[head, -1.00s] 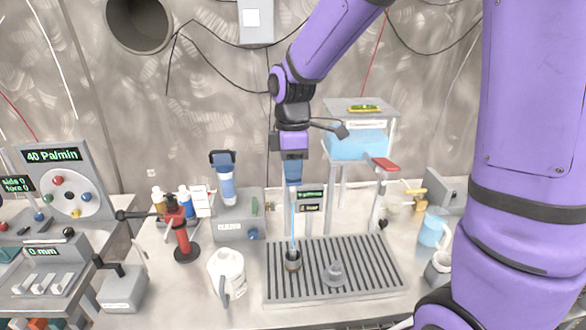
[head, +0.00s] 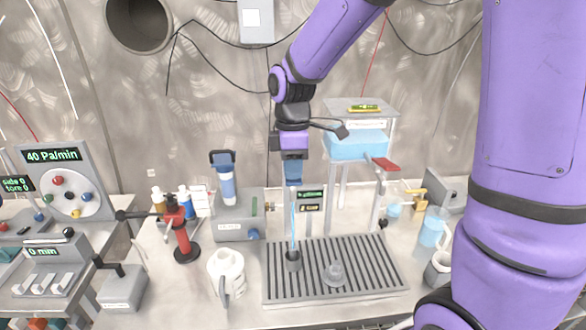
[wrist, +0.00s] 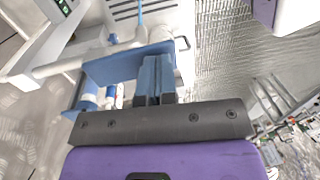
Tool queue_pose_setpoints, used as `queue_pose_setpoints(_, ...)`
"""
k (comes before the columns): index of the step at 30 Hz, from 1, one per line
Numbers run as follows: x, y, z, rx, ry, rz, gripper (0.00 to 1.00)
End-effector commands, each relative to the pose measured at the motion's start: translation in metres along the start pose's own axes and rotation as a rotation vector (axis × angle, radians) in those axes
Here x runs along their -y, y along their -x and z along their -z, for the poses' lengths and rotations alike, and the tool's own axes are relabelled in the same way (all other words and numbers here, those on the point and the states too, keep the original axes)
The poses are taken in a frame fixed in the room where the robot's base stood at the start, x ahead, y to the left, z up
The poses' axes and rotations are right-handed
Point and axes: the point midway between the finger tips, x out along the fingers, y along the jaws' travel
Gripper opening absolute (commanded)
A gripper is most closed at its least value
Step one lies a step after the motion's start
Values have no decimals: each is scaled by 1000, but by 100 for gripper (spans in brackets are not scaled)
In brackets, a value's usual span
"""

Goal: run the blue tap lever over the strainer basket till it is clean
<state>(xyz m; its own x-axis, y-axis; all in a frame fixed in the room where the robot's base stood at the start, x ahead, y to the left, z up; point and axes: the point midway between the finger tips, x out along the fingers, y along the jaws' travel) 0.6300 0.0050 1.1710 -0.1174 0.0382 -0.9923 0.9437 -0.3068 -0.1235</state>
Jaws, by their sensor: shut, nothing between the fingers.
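The blue tap lever (wrist: 125,66) shows in the wrist view as a flat blue plate right by my fingertips. My gripper (head: 293,180) is shut and empty; its fingers (wrist: 155,80) seem to rest against the lever, though contact is hard to tell. A thin light-blue water stream (head: 293,222) falls below my gripper into the small strainer basket (head: 293,261). It also shows in the wrist view (wrist: 140,14). The basket stands on the slatted drain board (head: 370,262) and looks plain grey from outside. Its inside is too small to judge.
Another small grey piece (head: 334,272) sits on the drain board, right of the basket. A white jug (head: 226,272) stands left of the board, near a red stand (head: 182,240). A raised blue tank (head: 356,145) and a blue jug (head: 433,228) are to the right.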

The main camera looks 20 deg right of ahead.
Motion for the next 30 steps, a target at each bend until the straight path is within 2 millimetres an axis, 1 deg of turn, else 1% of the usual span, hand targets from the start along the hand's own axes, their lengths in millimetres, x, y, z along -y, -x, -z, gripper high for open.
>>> queue_pose_setpoints(11,0,1,0,0,0,0,0)
queue_pose_setpoints(22,2,15,0,0,0,-1,0)
queue_pose_setpoints(30,2,16,0,0,0,1,0)
